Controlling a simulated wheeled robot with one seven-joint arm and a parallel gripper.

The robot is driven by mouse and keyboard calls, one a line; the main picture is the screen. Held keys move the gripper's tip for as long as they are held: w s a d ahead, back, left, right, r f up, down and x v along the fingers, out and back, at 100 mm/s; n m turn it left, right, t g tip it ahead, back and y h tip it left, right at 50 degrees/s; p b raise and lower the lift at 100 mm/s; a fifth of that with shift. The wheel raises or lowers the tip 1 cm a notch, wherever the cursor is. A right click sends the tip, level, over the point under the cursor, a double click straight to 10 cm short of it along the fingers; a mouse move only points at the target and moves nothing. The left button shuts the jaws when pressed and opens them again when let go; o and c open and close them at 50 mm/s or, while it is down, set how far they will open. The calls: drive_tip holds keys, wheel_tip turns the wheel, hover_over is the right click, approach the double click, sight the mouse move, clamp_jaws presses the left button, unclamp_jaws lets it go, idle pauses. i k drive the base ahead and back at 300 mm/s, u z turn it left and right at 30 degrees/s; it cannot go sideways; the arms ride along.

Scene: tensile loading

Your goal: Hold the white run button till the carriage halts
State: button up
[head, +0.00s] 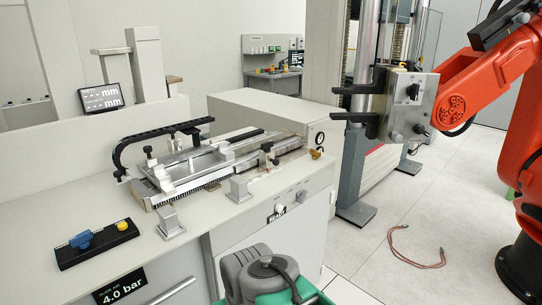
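My gripper (336,103) is in the upper right, its two black fingers pointing left with a clear gap between them. It is open and empty, held in the air well right of the bench. A metal carriage (190,165) sits on rails on the bench top, left of my gripper. Two small round pale controls, a left one (280,209) and a right one (302,196), are on the bench's front panel. I cannot tell which, if either, is the white run button. My gripper touches neither.
A black block (97,246) with blue and yellow knobs lies at the bench's front left. A black arched handle (140,142) rises behind the carriage. A grey canister (262,275) stands in front of the bench. A reddish cable (415,262) lies on the otherwise open floor at right.

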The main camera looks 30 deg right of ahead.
sight(279, 208)
drive_tip(key=u, duration=1)
drive_tip(key=k, duration=1.3)
drive_tip(key=u, duration=0.75)
drive_tip(key=i, duration=1.7)
drive_tip(key=z, duration=1.55)
drive_tip(key=i, duration=0.75)
drive_tip(key=z, duration=0.95)
